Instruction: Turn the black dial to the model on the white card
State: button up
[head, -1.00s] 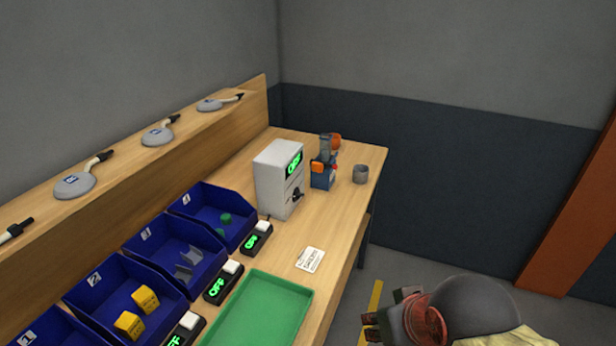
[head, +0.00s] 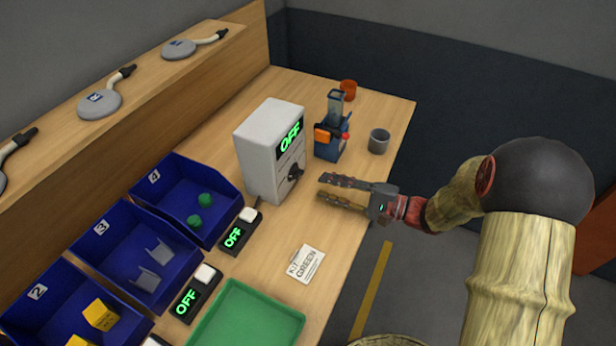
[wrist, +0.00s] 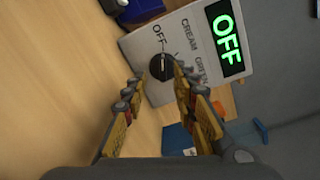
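The black dial (head: 295,172) is on the front of a white box (head: 262,150) with a green OFF display. In the wrist view the dial (wrist: 161,67) lies just ahead of my fingertips, with OFF, CREAM and a partly hidden label starting GRE around it. Its pointer mark appears turned toward OFF. The white card (head: 305,264) lies flat on the bench and reads KIT GREEN. My gripper (head: 322,188) is open and empty, just right of the dial in the head view. In the wrist view its fingers (wrist: 156,86) are spread, apart from the dial.
A blue and orange device (head: 332,135) and a grey cup (head: 378,141) stand behind my gripper. Blue bins (head: 190,236), small OFF units (head: 236,236) and a green tray (head: 215,335) are to the left and front.

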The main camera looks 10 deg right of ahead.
aim_at(302, 175)
jog(key=shift+w+d+f+m+t, duration=0.3)
jog(key=shift+w+d+f+t, duration=0.15)
jog(key=shift+d+t, duration=0.1)
jog(key=shift+w, duration=0.25)
jog(key=b+x, duration=0.2)
jog(key=x, duration=0.5)
jog(key=shift+a, duration=0.2)
jog(key=shift+c, duration=0.7)
grip_shut()
